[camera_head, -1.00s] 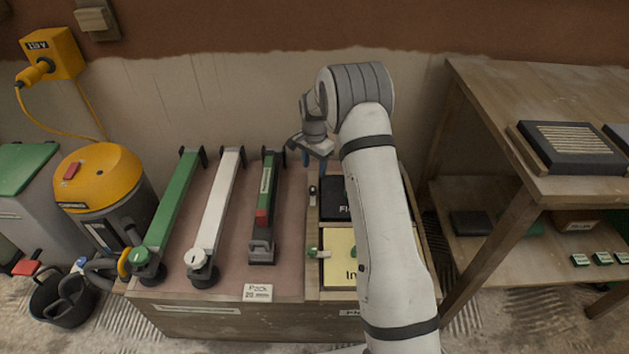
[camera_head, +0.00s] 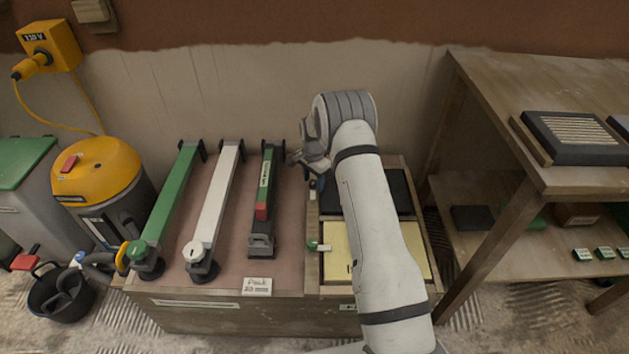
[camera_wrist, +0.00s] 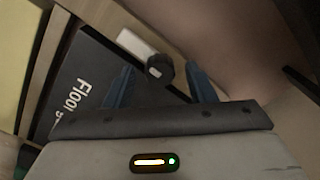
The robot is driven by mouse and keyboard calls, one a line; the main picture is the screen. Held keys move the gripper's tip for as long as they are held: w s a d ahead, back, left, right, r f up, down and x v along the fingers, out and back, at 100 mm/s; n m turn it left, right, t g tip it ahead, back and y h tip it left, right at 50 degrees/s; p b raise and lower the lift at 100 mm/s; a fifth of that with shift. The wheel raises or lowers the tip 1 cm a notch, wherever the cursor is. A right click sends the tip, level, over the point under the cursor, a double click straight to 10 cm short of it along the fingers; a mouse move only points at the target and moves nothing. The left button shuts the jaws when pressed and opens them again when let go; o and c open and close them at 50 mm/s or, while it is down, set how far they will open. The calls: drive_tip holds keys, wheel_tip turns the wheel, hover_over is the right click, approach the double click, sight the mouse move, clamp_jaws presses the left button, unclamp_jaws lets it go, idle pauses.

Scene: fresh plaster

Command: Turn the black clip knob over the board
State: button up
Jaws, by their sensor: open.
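The black clip knob (camera_wrist: 160,71) shows in the wrist view, on a pale block at the edge of the black board (camera_wrist: 88,90), which is lettered "Floor". My gripper (camera_wrist: 168,82) is open, its two blue fingers on either side of the knob in that view. I cannot tell whether they touch it.
A yellow board (camera_head: 338,262) with a green clip knob (camera_head: 313,246) lies in front of the black one. A green bar (camera_head: 172,205), a white bar (camera_head: 215,205) and a dark green-and-red bar (camera_head: 264,195) lie to the left. A wooden shelf (camera_head: 490,100) stands at right.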

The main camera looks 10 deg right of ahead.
drive_tip(key=shift+c, duration=0.2)
drive_tip(key=c, duration=0.9)
drive_tip(key=shift+d, duration=0.15)
drive_tip(key=shift+c, duration=0.2)
